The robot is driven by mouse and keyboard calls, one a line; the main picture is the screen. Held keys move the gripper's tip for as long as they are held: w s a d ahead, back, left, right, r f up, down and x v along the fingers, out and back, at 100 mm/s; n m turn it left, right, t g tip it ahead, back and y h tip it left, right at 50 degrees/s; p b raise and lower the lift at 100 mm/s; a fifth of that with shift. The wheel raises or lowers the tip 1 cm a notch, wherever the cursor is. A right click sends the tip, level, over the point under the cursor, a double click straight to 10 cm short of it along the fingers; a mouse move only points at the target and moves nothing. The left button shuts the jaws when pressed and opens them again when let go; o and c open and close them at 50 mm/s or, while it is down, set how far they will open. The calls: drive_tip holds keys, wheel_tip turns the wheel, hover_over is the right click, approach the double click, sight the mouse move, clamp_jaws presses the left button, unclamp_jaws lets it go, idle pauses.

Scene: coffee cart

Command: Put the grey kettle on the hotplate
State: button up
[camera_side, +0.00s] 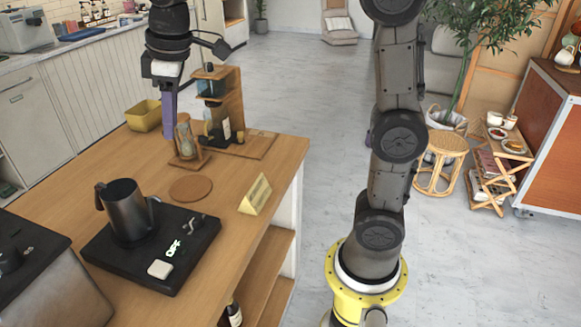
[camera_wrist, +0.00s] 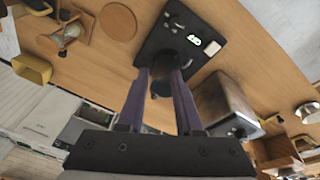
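The dark grey kettle (camera_side: 127,212) stands upright on the black hotplate (camera_side: 175,262) at the front left of the wooden cart in the side view. The hotplate has a lit green display and a white square button. My gripper (camera_side: 169,135) is above the cart, behind and to the right of the kettle, not touching it. In the wrist view my two purple fingers (camera_wrist: 161,72) are apart with nothing gripped. The dark kettle (camera_wrist: 162,88) shows between them, partly hidden, against the hotplate (camera_wrist: 160,40).
A sand timer (camera_side: 185,140) and wooden dripper stand (camera_side: 230,95) stand near my gripper. A yellow bin (camera_side: 144,115) is behind. A metal machine (camera_side: 40,285) stands at front left.

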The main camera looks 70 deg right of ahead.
drive_tip(key=s+d+f+m+t, duration=0.1)
drive_tip(key=s+f, duration=0.3)
drive_tip(key=s, duration=0.7)
drive_tip(key=s+d+f+m+t, duration=0.2)
drive_tip(key=s+f+m, duration=0.2)
drive_tip(key=s, duration=0.6)
drive_tip(key=shift+s+f, duration=0.15)
drive_tip(key=shift+s, duration=0.2)
